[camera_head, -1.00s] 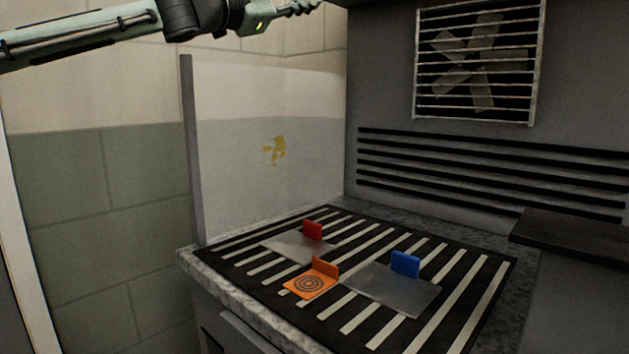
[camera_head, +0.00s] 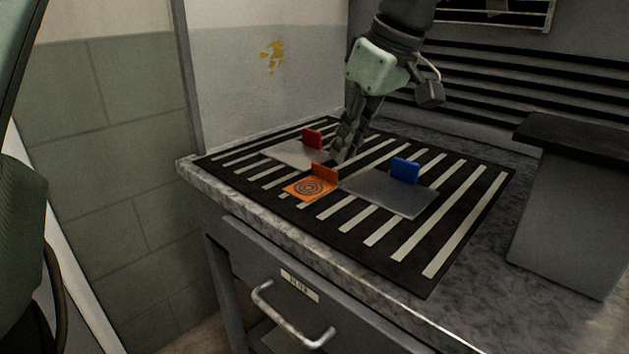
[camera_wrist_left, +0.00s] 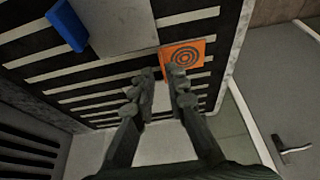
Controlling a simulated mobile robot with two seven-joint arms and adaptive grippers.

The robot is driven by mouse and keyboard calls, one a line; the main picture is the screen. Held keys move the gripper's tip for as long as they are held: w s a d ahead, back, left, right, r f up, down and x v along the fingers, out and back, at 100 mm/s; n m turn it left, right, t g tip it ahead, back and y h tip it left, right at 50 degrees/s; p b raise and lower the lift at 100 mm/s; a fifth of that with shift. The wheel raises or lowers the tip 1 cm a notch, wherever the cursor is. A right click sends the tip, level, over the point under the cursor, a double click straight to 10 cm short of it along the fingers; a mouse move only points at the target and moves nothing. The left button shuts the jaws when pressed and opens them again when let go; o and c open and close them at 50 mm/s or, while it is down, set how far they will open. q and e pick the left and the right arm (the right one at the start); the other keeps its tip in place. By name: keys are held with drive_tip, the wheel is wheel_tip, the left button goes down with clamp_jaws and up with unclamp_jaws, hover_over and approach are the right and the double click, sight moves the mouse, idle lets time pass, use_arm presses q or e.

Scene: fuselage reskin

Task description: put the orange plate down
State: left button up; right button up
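The orange plate (camera_head: 310,188), with printed rings and an upright orange tab, lies flat on the black-and-white striped mat (camera_head: 425,262). It also shows in the left wrist view (camera_wrist_left: 183,56). My left gripper (camera_head: 340,153) points down just behind the orange tab. In the left wrist view its two fingers (camera_wrist_left: 162,82) are spread with a gap between them, near the tab edge of the plate, and hold nothing that I can see. My right gripper is not in view.
A grey plate with a red tab (camera_head: 312,137) lies behind the orange one. A larger grey plate with a blue tab (camera_head: 405,170) lies to its right. The bench (camera_head: 500,310) has a front drawer handle (camera_head: 290,318). A dark block (camera_head: 570,205) stands at right.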

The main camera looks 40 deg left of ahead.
sight(334, 171)
use_arm(q)
drive_tip(key=x, duration=0.5)
drive_tip(key=shift+s, duration=0.1)
clamp_jaws()
